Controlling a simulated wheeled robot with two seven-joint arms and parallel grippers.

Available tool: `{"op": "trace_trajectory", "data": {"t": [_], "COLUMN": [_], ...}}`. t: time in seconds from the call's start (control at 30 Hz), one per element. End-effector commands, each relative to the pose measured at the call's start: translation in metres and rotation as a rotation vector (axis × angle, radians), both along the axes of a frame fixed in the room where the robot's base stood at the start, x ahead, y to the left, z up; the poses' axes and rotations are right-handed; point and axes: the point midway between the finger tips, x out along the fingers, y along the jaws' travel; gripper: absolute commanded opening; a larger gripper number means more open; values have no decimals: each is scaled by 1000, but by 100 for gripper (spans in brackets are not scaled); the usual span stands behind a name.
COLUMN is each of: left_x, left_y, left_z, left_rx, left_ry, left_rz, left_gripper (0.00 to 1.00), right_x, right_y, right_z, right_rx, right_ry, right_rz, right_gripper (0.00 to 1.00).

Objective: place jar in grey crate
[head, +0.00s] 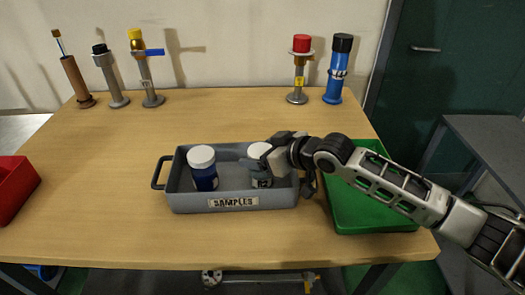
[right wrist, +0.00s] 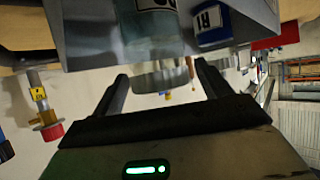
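The grey crate (head: 280,201) with a SAMPLES label sits near the table's front. A blue jar with a white lid (head: 204,178) stands inside it on the left; its R1 label shows in the right wrist view (right wrist: 213,22). A second white-lidded jar (head: 261,183), labelled R2, stands upright in the crate's right part. My right gripper (head: 255,165) is at this second jar's upper part, partly hiding it. In the right wrist view, its fingers (right wrist: 164,85) are spread, with the jar's lid apparently between them. My left gripper is not in view.
A green tray (head: 342,222) lies right of the crate, under my right arm. A red bin (head: 14,187) is at the left edge. Several stands with capped tubes, including a blue one (head: 336,72), line the back. The middle of the table behind the crate is clear.

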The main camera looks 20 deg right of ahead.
Motion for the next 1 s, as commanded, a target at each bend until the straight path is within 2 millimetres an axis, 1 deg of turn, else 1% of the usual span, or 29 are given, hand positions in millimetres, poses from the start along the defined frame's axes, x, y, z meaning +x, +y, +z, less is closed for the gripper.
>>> {"op": "trace_trajectory", "data": {"t": [0.2,0.27,0.37,0.7,0.83,1.0], "left_x": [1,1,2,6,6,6], "left_y": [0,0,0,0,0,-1], "left_z": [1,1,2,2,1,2], "left_rx": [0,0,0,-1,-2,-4], "left_ry": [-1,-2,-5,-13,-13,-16], "left_rz": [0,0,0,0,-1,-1], "left_gripper": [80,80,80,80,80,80], "right_x": [0,-3,-14,-68,-81,-88], "right_y": [0,-2,-10,-44,-53,-56], "right_z": [3,5,11,45,54,60], "right_rx": [0,-2,-2,-6,-4,-1], "right_ry": [-1,0,0,1,1,1], "right_rz": [0,0,-1,0,-2,0], "right_gripper": [77,77,77,77,77,77]}}
